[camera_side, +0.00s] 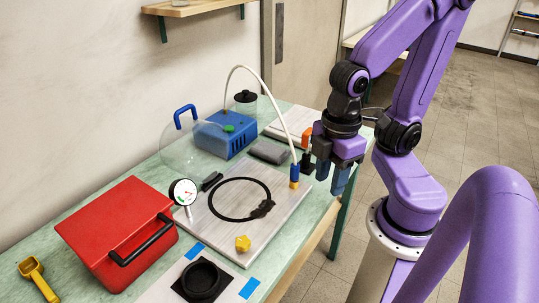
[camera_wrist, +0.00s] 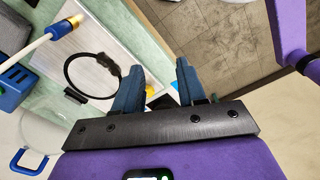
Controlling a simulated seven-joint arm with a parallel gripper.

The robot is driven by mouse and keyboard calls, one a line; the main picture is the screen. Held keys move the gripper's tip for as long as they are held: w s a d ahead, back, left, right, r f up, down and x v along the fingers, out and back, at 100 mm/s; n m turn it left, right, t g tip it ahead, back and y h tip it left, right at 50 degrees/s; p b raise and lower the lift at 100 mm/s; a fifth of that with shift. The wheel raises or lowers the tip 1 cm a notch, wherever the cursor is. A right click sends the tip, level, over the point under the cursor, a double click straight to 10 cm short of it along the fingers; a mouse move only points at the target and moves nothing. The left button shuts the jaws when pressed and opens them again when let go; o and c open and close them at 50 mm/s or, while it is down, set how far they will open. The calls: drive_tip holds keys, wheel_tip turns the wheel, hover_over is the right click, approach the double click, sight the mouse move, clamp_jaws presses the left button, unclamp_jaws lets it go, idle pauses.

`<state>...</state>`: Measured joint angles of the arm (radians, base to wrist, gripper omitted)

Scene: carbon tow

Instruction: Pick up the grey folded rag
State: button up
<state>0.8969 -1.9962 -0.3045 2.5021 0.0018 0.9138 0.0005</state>
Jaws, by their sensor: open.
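The grey folded rag (camera_side: 269,151) lies flat on the green table, just right of the blue box and at the back edge of the pale board. A grey shape at the upper left of the wrist view (camera_wrist: 13,30) appears to be the same rag, cut off by the frame edge. My gripper (camera_side: 331,178) is open and empty, with two blue fingers pointing down. It hangs above the table's right edge, to the right of the rag and apart from it. The wrist view shows both fingers spread with nothing between them (camera_wrist: 159,75).
A white hose (camera_side: 272,90) arches from the blue box (camera_side: 223,134) over the rag to a fitting on the pale board (camera_side: 285,205). An orange-and-black upright piece (camera_side: 306,140) stands between rag and gripper. A black ring (camera_side: 212,198), gauge (camera_side: 183,193) and red case (camera_side: 110,225) stand leftward.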

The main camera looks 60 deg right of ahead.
idle(0.3)
drive_tip(key=o, duration=1.1)
drive_tip(key=shift+w, duration=0.1)
